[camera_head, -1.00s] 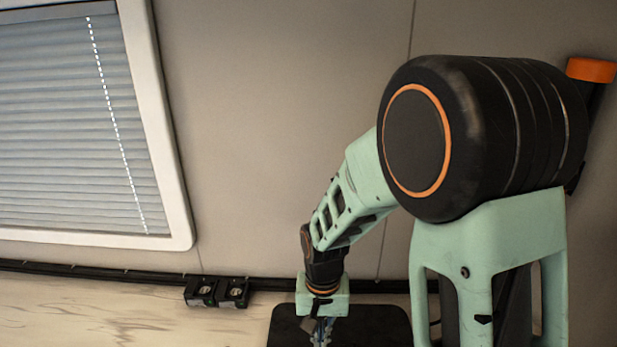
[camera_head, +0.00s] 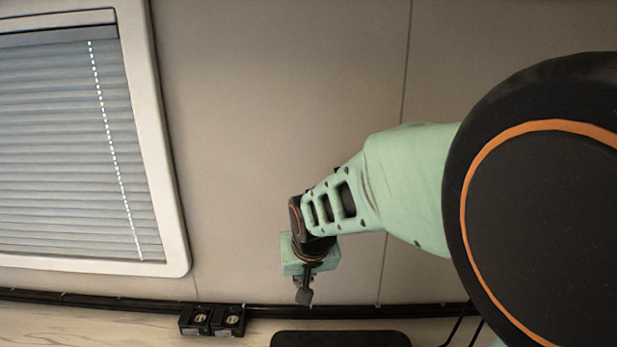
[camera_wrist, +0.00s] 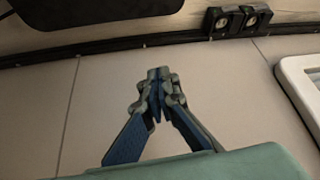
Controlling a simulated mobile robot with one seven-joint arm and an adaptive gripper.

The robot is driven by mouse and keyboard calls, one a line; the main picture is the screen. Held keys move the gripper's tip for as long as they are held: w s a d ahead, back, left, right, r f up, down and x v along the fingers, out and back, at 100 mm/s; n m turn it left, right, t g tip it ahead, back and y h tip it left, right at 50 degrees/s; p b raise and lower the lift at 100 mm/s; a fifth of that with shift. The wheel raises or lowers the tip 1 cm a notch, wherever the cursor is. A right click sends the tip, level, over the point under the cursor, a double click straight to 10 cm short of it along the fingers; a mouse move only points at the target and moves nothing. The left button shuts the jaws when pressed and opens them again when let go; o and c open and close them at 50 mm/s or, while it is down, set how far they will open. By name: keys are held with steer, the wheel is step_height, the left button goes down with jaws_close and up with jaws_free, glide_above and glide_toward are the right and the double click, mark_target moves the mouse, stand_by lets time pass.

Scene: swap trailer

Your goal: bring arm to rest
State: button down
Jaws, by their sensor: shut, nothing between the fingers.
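My gripper (camera_head: 303,294) hangs at the end of my green and black arm, in front of the wall and above the back edge of the counter. In the wrist view my gripper (camera_wrist: 160,75) shows its two blue and grey fingers drawn together at the tips, with nothing between them. It touches nothing that I can see. My arm's large black joint fills the right side of the head view.
A dark mat (camera_head: 340,339) lies on the pale counter (camera_head: 90,325) below my gripper. Two black socket boxes (camera_head: 212,320) sit by the black rail along the wall. A window with blinds (camera_head: 75,150) is at left. The wall (camera_head: 280,90) between is bare.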

step_height(320, 180, up, 8)
steer(key=w+r+t+y, duration=0.1)
steer(key=w+t, duration=0.1)
steer(key=s+d+r+m+g+h+p, duration=0.1)
steer(key=s+d+r+p, duration=0.3)
steer(key=s+d, duration=0.3)
steer(key=s+d+r+m+g+h+p, duration=0.1)
steer(key=s+d+r+p, duration=0.3)
steer(key=s, duration=1.2)
steer(key=d+p, duration=0.2)
steer(key=d, duration=0.2)
steer(key=shift+s+d+r, duration=0.15)
steer(key=shift+s+r, duration=0.05)
steer(key=shift+s, duration=0.15)
